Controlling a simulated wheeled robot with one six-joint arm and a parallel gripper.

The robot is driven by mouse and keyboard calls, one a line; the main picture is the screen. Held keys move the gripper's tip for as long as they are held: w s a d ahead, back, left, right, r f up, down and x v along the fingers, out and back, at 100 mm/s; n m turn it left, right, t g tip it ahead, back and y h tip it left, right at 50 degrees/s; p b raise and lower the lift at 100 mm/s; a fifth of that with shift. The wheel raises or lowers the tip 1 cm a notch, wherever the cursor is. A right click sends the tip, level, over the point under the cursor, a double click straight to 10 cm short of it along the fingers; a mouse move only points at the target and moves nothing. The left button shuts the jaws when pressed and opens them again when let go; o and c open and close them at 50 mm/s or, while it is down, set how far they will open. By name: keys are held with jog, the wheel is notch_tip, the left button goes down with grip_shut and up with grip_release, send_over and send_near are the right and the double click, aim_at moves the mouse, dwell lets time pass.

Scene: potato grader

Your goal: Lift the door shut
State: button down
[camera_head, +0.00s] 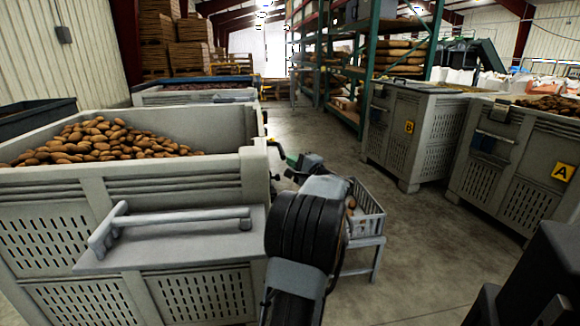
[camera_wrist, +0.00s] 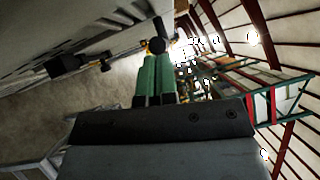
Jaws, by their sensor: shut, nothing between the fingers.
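The door (camera_head: 170,248) is a grey flap on the front of the large potato bin (camera_head: 50,183) at the left in the head view. It is hinged down and juts outward, with a long grey bar handle (camera_head: 180,219) on its upper face. My gripper (camera_head: 281,152) is beyond the bin's right corner, away from the door and handle. In the wrist view its green fingers (camera_wrist: 158,62) are together and empty. A dark round knob (camera_wrist: 157,46) shows at their tips; I cannot tell if they touch. The door is not recognisable in the wrist view.
Dark latch hardware (camera_wrist: 68,65) sits on the bin's side in the wrist view. A small crate (camera_head: 368,222) on a stand is right of my arm. Bin B (camera_head: 400,140) and bin A (camera_head: 510,165) stand at the right.

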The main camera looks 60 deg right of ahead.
jog(key=shift+w+a+r, duration=0.15)
jog(key=shift+w+a, duration=0.1)
jog(key=shift+w+a, duration=0.1)
dwell(0.3)
jog(key=s+d+v, duration=0.1)
jog(key=d+v, duration=0.2)
jog(key=v, duration=1)
jog(key=shift+f+p, duration=0.3)
